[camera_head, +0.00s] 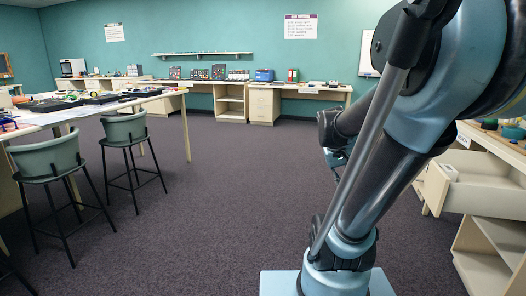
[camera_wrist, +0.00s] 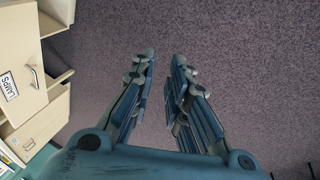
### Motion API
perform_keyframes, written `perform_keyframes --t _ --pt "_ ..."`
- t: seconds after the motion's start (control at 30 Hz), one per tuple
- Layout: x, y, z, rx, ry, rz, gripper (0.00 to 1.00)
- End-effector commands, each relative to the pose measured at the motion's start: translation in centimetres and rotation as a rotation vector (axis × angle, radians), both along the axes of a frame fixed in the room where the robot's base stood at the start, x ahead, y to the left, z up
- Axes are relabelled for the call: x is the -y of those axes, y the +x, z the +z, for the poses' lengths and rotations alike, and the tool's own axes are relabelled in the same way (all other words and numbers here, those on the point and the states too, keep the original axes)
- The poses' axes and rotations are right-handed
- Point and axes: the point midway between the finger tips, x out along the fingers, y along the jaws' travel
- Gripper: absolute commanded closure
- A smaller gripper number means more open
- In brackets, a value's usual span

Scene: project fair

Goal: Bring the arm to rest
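My arm (camera_head: 385,150) rises from its pale blue base plate at the lower middle of the head view and bends toward the upper right. My gripper (camera_wrist: 162,58) shows in the wrist view, with its two blue-grey fingers pointing away over bare carpet. A gap of carpet shows between the fingers, and nothing is between them. The gripper is open and empty.
An open drawer (camera_head: 484,190) juts from the wooden counter at right, near my arm. A drawer front labelled LAMPS (camera_wrist: 22,85) is left of my gripper. Two stools (camera_head: 48,163) stand by the left table (camera_head: 60,117). The middle carpet (camera_head: 225,200) is clear.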

Motion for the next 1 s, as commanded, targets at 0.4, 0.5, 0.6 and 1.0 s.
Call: perform_keyframes --t 0.4,0.5,0.6,1.0 --pt "-6.5 -7.6 -4.3 0.037 0.210 0.057 0.85" --pt "-7.7 -8.9 -5.2 0.043 0.250 0.066 0.85" --pt "-8.5 -9.7 -5.9 0.047 0.279 0.073 0.85" --pt "-9.2 -10.3 -6.4 0.050 0.304 0.077 0.85"
